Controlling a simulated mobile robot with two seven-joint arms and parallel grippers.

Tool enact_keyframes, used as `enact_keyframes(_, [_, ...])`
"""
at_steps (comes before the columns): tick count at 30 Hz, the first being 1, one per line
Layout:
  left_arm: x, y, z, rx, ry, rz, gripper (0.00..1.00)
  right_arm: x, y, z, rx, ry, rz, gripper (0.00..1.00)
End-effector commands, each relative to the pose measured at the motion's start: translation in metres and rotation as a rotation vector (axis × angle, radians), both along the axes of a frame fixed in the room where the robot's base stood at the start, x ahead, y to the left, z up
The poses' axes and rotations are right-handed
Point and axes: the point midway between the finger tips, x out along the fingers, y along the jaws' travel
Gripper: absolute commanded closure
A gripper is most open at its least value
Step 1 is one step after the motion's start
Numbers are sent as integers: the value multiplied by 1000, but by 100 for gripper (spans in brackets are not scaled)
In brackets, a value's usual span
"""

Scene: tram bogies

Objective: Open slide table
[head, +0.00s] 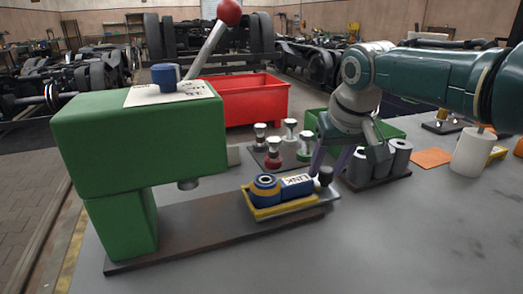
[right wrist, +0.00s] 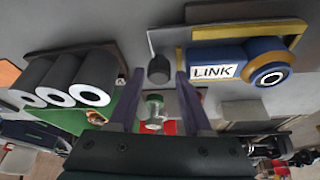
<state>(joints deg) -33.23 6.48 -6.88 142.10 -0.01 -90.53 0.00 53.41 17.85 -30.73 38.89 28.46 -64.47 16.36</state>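The slide table is a yellow tray (head: 288,208) on the long dark base plate (head: 190,228) of a green press (head: 140,130). A blue part labelled LINK (head: 264,190) with a ringed end lies in it. A dark round knob (head: 325,175) stands at the tray's right end. My right gripper (head: 328,165) is open there, pointing down. In the right wrist view the knob (right wrist: 159,69) shows between the fingertips (right wrist: 157,78), with gaps on both sides. The tray edge (right wrist: 182,62) is close to one finger. My left gripper is out of view.
Grey cylinders (head: 385,162) stand on a rack right of the gripper. Red, green and white-topped pieces (head: 283,147) stand behind the tray. A green bin (head: 313,120) and a red bin (head: 245,98) are farther back. The front right of the table is clear.

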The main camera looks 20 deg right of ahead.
Motion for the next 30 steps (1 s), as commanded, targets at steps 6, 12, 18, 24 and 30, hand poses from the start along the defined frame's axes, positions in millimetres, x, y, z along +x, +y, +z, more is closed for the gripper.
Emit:
enact_keyframes(6, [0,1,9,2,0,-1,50,-2,1,10,0,-1,1,51])
enact_keyframes(12, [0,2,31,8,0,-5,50,-13,3,37,0,-2,2,51])
enact_keyframes(18, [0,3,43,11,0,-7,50,-25,5,66,-1,-3,2,51])
enact_keyframes(24, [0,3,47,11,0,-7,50,-34,6,86,-1,-1,1,51])
enact_keyframes(30, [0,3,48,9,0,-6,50,-37,7,92,0,0,0,51])
